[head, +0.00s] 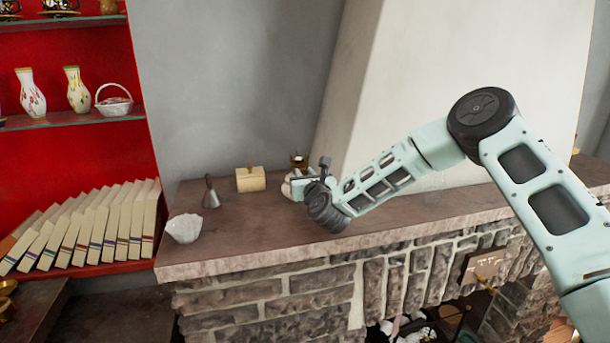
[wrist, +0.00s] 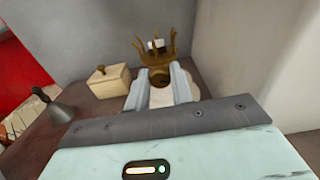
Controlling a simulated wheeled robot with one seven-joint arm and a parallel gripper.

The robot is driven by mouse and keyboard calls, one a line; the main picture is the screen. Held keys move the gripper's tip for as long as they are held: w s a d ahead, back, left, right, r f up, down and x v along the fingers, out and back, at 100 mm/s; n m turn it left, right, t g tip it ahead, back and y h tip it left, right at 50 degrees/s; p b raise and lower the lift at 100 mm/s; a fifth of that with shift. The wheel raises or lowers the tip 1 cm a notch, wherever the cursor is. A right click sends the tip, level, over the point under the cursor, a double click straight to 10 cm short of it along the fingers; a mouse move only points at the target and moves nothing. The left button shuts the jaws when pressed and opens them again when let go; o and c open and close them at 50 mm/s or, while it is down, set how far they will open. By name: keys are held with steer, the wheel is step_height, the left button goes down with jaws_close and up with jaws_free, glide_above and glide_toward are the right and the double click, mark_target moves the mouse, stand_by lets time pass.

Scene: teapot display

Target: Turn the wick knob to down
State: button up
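A brass lamp burner (wrist: 157,62) with upright prongs shows just past my gripper in the wrist view. In the head view the lamp (head: 298,160) stands at the back of the mantel, mostly hidden behind my gripper (head: 300,184). In the wrist view my gripper (wrist: 161,80) has its two pale fingers apart, pointing at the burner. A dark round brass part shows between the fingertips, with a white surface below it. I cannot make out the wick knob clearly, nor whether a finger touches the lamp.
On the mantel (head: 240,245), left of my gripper, are a cream lidded box (head: 251,179), a grey metal bell-shaped piece (head: 210,194) and a white fluted bowl (head: 184,228). A pale sloping wall (head: 420,70) rises behind my arm. Red shelves stand at far left.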

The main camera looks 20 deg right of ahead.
jaws_close()
steer(key=shift+f+b, duration=0.1)
steer(key=shift+b, duration=0.4)
steer(key=n+b, duration=0.3)
steer(key=b, duration=0.2)
steer(key=shift+a+f+n, duration=0.1)
steer(key=shift+f+n, duration=0.1)
steer(key=shift+n, duration=0.2)
steer(key=n+b, duration=0.4)
steer(key=b, duration=0.2)
steer(key=shift+n, duration=0.3)
steer(key=n+b, duration=0.4)
steer(key=shift+a+r+n+b, duration=0.1)
steer(key=shift+n+b, duration=0.2)
steer(key=n+b, duration=0.3)
steer(key=n, duration=0.1)
steer(key=shift+b, duration=0.35)
steer(key=shift+n+b, duration=1.25)
steer(key=shift+n, duration=1.25)
